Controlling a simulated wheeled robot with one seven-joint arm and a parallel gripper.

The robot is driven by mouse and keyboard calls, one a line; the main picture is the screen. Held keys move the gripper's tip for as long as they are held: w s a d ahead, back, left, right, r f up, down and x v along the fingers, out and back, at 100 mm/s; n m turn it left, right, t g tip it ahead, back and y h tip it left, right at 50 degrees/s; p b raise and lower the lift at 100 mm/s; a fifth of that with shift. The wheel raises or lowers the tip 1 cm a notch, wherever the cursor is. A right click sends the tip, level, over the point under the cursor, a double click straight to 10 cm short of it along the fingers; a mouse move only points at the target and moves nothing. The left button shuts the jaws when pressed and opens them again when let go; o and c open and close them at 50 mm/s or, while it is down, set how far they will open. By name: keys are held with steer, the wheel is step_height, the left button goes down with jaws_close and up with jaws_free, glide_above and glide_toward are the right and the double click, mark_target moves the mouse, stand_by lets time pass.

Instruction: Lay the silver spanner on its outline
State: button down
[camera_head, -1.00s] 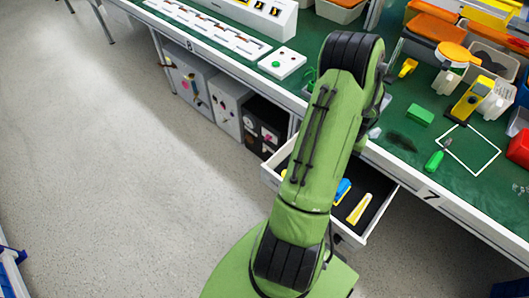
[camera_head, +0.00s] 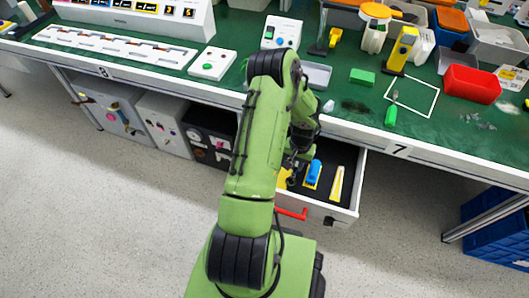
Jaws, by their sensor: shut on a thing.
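My gripper (camera_head: 292,162) is low over the left part of the open drawer (camera_head: 347,211), largely hidden behind my green arm. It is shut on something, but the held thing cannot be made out. I cannot pick out the silver spanner or its outline in the head view. The drawer has a dark inside. A blue tool (camera_head: 313,173) and a long yellow tool (camera_head: 337,185) lie in it, to the right of my gripper. Another yellow piece (camera_head: 283,179) shows right beside my arm.
The drawer's red handle (camera_head: 292,213) is at its front. Above is the green bench (camera_head: 350,106) with a green-handled tool (camera_head: 391,114), a green block (camera_head: 362,77), a white square outline (camera_head: 437,95) and a red bin (camera_head: 471,84). The floor at right front is clear.

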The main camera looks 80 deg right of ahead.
steer(key=w+d, duration=0.1)
steer(key=w, duration=0.3)
steer(key=w+d+b, duration=0.1)
steer(key=w+d, duration=0.1)
steer(key=w, duration=0.2)
steer(key=w+d+f+b, duration=0.1)
steer(key=w, duration=0.3)
steer(key=shift+w+d, duration=0.1)
steer(key=shift+d, duration=0.25)
steer(key=shift+f+b, duration=0.35)
steer(key=shift+f, duration=0.3)
steer(key=shift+r, duration=0.1)
steer(key=shift+f, duration=0.2)
steer(key=c, duration=1.1)
jaws_free()
steer(key=shift+o, duration=0.2)
steer(key=shift+r, duration=0.1)
step_height(320, 180, up, 12)
steer(key=p, duration=0.3)
